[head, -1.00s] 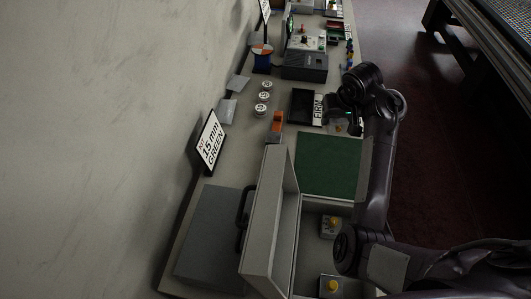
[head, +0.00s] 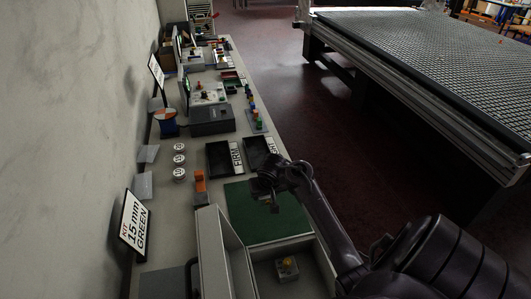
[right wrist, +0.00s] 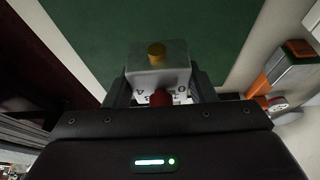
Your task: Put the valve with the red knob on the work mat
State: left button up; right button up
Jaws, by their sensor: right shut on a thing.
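My right gripper (head: 272,200) is over the far part of the green work mat (head: 262,225). In the right wrist view the gripper (right wrist: 160,92) is shut on a pale block-shaped valve (right wrist: 158,78) with a red knob (right wrist: 161,97), dial figures and a brass fitting. The mat also shows behind the valve there (right wrist: 200,25). I cannot tell whether the valve touches the mat. In the head view the valve is mostly hidden by the gripper. My left gripper is not in view.
An open grey case (head: 256,270) at the near edge of the mat holds a valve with a yellow knob (head: 287,265). Two black trays (head: 219,158) lie beyond the mat. An orange-and-grey item (head: 200,187) stands to its left. The near part of the mat is bare.

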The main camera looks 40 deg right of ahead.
aim_at(266, 201)
notch_tip(266, 201, down, 4)
jog(key=shift+f, duration=0.25)
jog(key=shift+f, duration=0.1)
jog(key=o, duration=1.1)
jog(key=shift+c, duration=0.2)
jog(key=shift+s+a+r, duration=0.1)
jog(key=shift+r, duration=0.35)
jog(key=p+v, duration=0.1)
jog(key=v, duration=1)
jog(key=shift+s, duration=0.15)
